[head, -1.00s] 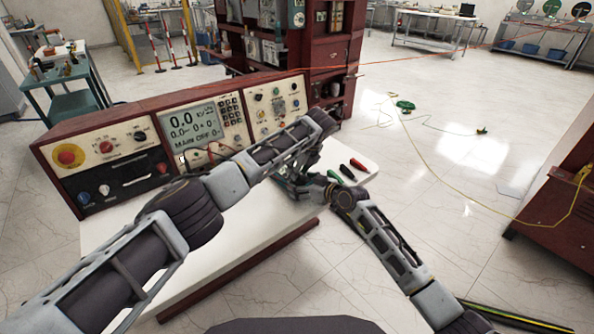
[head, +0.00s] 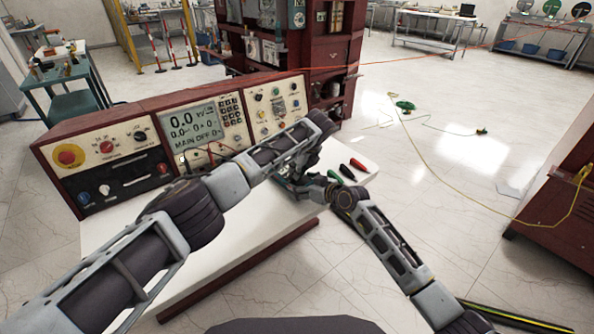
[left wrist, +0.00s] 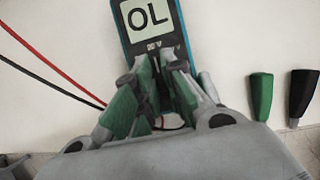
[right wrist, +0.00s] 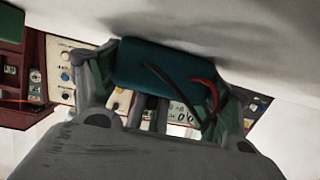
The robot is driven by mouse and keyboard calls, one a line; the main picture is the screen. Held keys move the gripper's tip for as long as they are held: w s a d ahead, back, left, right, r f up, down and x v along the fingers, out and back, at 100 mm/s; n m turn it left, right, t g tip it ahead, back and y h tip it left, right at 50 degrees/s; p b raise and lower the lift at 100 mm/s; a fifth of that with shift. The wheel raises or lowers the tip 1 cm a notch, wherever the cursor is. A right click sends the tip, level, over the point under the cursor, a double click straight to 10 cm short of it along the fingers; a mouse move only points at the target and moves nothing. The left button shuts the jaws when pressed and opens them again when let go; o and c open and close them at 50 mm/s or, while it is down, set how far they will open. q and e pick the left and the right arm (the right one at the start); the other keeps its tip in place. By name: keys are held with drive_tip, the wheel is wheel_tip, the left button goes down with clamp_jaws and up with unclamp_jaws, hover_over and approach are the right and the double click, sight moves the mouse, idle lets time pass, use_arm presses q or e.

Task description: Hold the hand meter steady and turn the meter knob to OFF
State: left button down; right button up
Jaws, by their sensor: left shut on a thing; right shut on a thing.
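The hand meter is teal with a pale screen reading OL (left wrist: 146,20) in the left wrist view. My left gripper (left wrist: 157,68) is shut just below the screen, over the meter's face. The knob is hidden by its fingers, so I cannot see its setting. In the right wrist view, my right gripper (right wrist: 162,75) is shut across the meter's teal end (right wrist: 160,62), with one finger on each side. A red and a black lead hang from that end. In the head view, my arms cover most of the meter on the white bench (head: 245,220).
A red-cased control console (head: 200,130) stands along the back of the bench. Green, black and red handles (head: 357,164) lie right of my grippers. Red and black cables (left wrist: 60,65) run left of the meter. Open floor lies to the right.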

use_arm(q)
drive_tip(key=shift+w+n+g+y, duration=0.3)
drive_tip(key=shift+n, duration=1.2)
drive_tip(key=c, duration=1.5)
unclamp_jaws()
drive_tip(key=shift+s, duration=0.2)
drive_tip(key=shift+d+r, duration=0.15)
drive_tip(key=shift+r, duration=0.05)
drive_tip(key=v, duration=1.1)
drive_tip(key=shift+r, duration=0.2)
